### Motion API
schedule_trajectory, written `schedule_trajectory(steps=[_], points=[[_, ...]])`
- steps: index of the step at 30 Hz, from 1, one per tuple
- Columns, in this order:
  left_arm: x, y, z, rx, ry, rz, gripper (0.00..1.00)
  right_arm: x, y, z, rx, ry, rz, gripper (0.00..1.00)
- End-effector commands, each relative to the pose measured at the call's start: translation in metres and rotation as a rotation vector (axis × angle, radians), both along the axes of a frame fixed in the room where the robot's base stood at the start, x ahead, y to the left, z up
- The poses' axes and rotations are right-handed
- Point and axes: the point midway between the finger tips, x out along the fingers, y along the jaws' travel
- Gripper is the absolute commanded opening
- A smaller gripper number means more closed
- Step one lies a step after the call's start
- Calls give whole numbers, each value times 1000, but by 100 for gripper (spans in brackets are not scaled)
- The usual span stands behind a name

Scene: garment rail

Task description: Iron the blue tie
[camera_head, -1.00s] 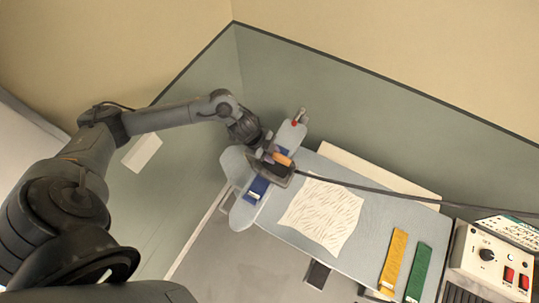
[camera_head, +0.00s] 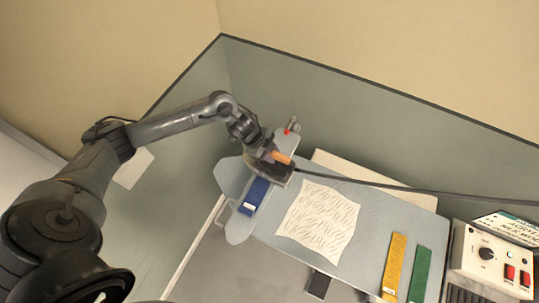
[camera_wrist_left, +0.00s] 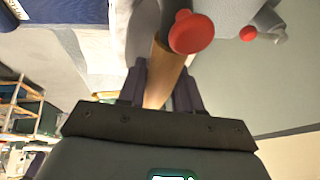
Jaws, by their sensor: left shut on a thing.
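The blue tie (camera_head: 254,195) lies flat on the narrow sleeve-shaped board at the left end of the ironing board (camera_head: 365,225). Its lower part shows in the head view; its upper part is hidden by the iron. The tie also shows at the top left of the left wrist view (camera_wrist_left: 65,12). My left gripper (camera_head: 266,152) is shut on the orange-brown handle of the iron (camera_head: 270,170), which is over the tie's upper end. The handle (camera_wrist_left: 162,75) sits between the fingers in the left wrist view. I cannot tell whether the iron touches the tie. My right gripper is not in view.
A wrinkled cream cloth (camera_head: 318,221) lies right of the tie. A yellow tie (camera_head: 394,265) and a green tie (camera_head: 419,275) lie farther right. The iron's dark cord (camera_head: 400,187) runs rightward above the board. A control box (camera_head: 490,258) stands at the right.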

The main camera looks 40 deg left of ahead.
Motion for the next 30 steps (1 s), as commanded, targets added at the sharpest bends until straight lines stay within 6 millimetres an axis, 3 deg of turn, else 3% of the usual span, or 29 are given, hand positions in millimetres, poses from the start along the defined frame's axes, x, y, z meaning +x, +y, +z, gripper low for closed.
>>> schedule_trajectory(steps=[12,30], points=[[27,9,-1,2,-2,3,0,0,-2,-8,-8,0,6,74],[31,10,3,2,-1,2,0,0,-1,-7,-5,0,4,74]])
